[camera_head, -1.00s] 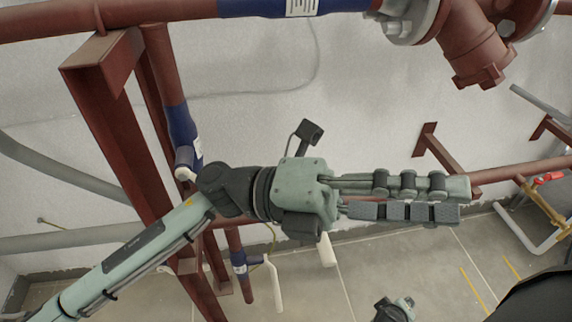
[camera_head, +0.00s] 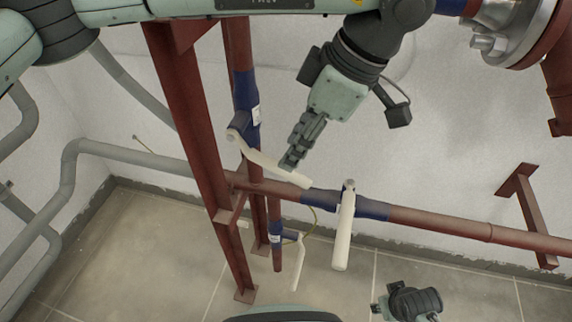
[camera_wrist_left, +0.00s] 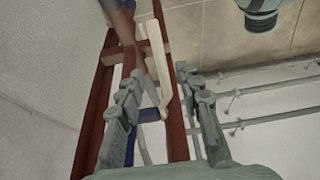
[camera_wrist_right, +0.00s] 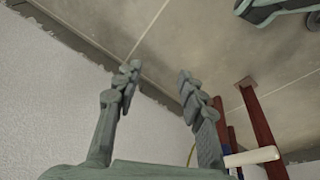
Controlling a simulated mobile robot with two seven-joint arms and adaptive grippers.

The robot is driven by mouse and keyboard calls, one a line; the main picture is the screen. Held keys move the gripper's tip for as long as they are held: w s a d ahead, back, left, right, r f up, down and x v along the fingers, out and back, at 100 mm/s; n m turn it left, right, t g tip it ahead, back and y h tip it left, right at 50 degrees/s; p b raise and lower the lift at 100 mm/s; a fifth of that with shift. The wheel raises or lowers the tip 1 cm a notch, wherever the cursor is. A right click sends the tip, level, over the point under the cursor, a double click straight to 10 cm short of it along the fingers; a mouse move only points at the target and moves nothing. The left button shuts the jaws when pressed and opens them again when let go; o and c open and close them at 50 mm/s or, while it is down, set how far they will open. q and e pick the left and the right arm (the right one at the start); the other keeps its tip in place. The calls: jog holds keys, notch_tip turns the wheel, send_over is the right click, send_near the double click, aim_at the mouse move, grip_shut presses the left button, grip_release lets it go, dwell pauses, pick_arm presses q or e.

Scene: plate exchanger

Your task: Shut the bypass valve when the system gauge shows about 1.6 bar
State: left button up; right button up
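No gauge shows in any view. Three blue-bodied valves with white lever handles show in the head view; I cannot tell which is the bypass. The upper lever (camera_head: 272,165) slants down right from the valve on the vertical pipe. A second lever (camera_head: 345,235) hangs from the horizontal pipe, and a third lever (camera_head: 299,263) hangs lower. My left gripper (camera_head: 291,161) is at the upper lever's outer part; contact is unclear. In the left wrist view its fingers (camera_wrist_left: 160,88) are apart, with white levers beyond. My right gripper (camera_wrist_right: 158,72) is open and empty, low down.
A rust-red upright frame (camera_head: 190,120) stands left of the valves. A red pipe (camera_head: 450,225) runs right along the wall, with a bracket (camera_head: 522,195) above it. Grey pipes (camera_head: 130,152) run at the left. The floor (camera_head: 160,250) is open below.

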aim_at(281, 175)
pick_arm(q)
jog(key=x, duration=0.7)
jog(key=shift+d+f+p, duration=0.1)
jog(key=shift+f+p, duration=0.05)
jog(key=shift+p, duration=0.2)
pick_arm(e)
jog(key=shift+s+f, duration=0.25)
jog(key=shift+f, duration=0.6)
pick_arm(q)
jog(key=shift+c, duration=0.6)
grip_shut()
